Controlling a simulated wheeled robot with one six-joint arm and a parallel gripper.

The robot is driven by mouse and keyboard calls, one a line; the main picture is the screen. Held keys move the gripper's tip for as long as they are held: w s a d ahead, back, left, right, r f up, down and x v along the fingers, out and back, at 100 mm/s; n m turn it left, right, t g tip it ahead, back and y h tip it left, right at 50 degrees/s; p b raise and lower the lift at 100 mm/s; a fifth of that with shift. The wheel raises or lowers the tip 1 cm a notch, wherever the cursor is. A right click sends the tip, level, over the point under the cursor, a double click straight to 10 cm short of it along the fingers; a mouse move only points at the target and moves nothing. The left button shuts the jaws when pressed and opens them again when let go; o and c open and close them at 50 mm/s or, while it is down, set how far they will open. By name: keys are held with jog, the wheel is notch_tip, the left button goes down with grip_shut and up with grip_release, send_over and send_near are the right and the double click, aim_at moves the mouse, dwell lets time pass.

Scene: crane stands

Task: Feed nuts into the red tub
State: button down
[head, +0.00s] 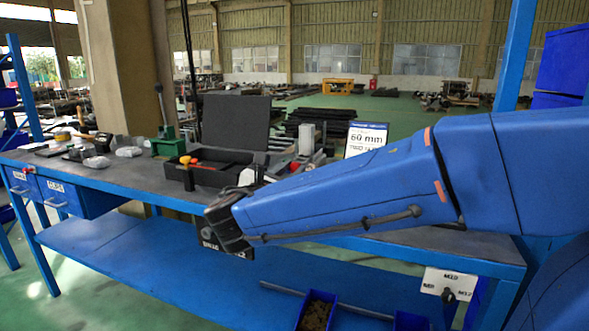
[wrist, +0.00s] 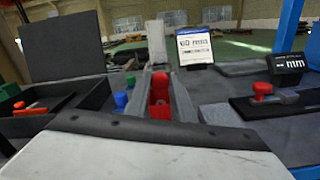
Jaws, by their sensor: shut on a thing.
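A red tub-like part (wrist: 159,97) stands between grey walls near the middle of the wrist view. I cannot see whether anything is in it. My gripper (head: 231,238) is in front of the bench edge in the head view, shut on a dark block with white lettering (head: 213,246). The lettering is too small to read surely. A pale slab with a dark, dotted rim (wrist: 145,160) fills the bottom of the wrist view, nearer than the red part. I cannot tell whether it is the held thing. No loose nuts can be made out.
An open black case (head: 218,175) lies on the bench (head: 130,178). A "60 mm" sign (head: 366,140) stands behind my arm. A blue bin with brown contents (head: 317,311) is below. In the wrist view, a dark display (wrist: 287,66) and a red knob (wrist: 262,88) are at right.

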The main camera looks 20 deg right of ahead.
jog(key=shift+s, duration=0.1)
jog(key=c, duration=1.5)
grip_release()
jog(key=shift+a, duration=0.1)
jog(key=v, duration=1.7)
jog(key=shift+s+a, duration=0.15)
jog(key=shift+s, duration=0.05)
